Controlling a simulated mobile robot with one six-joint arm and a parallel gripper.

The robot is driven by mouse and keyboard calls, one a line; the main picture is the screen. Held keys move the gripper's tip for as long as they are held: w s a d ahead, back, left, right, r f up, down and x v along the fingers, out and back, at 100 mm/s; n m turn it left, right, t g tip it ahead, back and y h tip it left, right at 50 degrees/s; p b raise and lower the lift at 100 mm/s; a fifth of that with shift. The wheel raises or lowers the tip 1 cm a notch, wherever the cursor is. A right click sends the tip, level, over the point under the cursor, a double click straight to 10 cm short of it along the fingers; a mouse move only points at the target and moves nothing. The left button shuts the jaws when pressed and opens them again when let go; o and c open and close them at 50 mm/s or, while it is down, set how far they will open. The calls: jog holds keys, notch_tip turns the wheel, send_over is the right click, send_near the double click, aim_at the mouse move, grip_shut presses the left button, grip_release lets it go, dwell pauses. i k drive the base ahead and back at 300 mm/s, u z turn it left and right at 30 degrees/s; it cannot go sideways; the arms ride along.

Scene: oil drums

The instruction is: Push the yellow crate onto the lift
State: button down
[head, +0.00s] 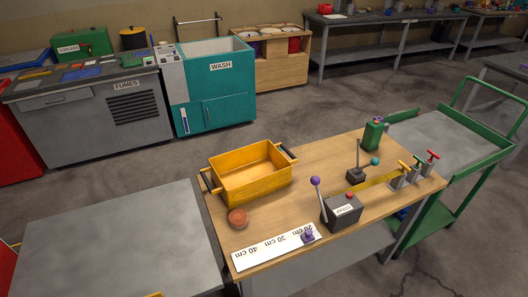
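The yellow crate (251,183) is open-topped and looks empty. It stands upright on the left far part of the wooden bench (288,217), with a handle at each end. Its left end is close to the bench's left edge. A flat grey platform (110,245) lies left of the bench, with a bit of yellow at its lower edge. It may be the lift; no label shows. The crate is apart from this platform. A narrow gap seems to run between bench and platform. My gripper is not in view.
A brown round pot (238,219) stands just in front of the crate. A white ruler strip (272,248), a dark lever box (342,211), a green can (373,134) and red-handled clamps (430,160) share the bench. A green cart (450,137) stands right. The grey platform's top is clear.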

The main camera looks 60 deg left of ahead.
aim_at(245, 175)
jog(key=z, duration=0.1)
jog(key=k, duration=0.2)
jog(key=u, duration=2.45)
jog(key=k, duration=0.6)
jog(key=z, duration=0.15)
jog(key=i, duration=0.5)
